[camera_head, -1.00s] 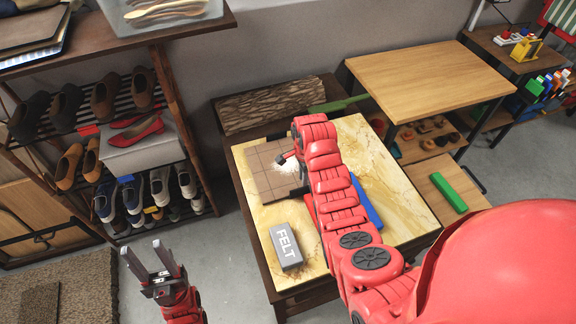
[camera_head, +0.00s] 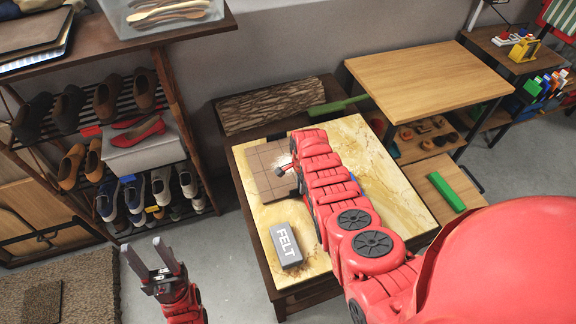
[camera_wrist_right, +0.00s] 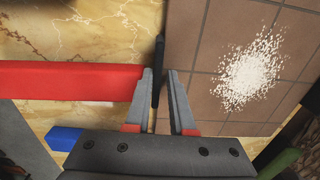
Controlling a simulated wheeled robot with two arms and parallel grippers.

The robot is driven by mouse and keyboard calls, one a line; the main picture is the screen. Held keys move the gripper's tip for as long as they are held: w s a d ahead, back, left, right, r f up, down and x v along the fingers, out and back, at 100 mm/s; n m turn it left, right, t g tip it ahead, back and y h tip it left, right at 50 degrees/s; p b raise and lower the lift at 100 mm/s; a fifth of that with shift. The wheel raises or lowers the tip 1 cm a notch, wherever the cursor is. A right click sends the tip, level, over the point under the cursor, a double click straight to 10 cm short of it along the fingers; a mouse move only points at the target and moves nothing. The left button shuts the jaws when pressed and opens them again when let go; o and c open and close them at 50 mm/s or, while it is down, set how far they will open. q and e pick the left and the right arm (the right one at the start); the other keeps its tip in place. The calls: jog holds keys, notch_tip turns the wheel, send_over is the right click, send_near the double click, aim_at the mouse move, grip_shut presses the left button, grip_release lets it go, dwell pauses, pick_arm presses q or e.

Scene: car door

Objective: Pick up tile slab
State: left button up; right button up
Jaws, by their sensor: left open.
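The tile slab (camera_head: 262,170), brown with a square grid, lies flat on the marble-topped table. In the right wrist view the slab (camera_wrist_right: 217,60) carries a patch of white powder. My right gripper (camera_wrist_right: 161,75) is over the slab's edge with its fingers slightly apart. A thin dark strip (camera_wrist_right: 160,48) shows between them, beside the slab. I cannot tell whether the fingers touch it. My left gripper (camera_head: 154,248) is open and empty, left of the table.
A grey FELT block (camera_head: 286,246) lies on the marble-topped table (camera_head: 392,195). A red bar (camera_wrist_right: 70,80) and a blue bar (camera_wrist_right: 62,138) lie beside the slab. A shoe rack stands left, a wooden table (camera_head: 430,80) right. A log (camera_head: 270,105) lies behind.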

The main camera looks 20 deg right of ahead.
jog(key=shift+s+a+f, duration=0.1)
jog(key=shift+s+f, duration=0.5)
jog(key=shift+s, duration=0.1)
jog(key=shift+w+f, duration=0.1)
jog(key=shift+w, duration=0.05)
jog(key=shift+c, duration=0.2)
jog(key=shift+w+f, duration=0.15)
jog(key=shift+w, duration=0.05)
jog(key=shift+c, duration=1.2)
grip_shut()
jog(key=shift+r, duration=0.25)
jog(key=shift+w+r, duration=0.15)
jog(key=shift+w, duration=0.15)
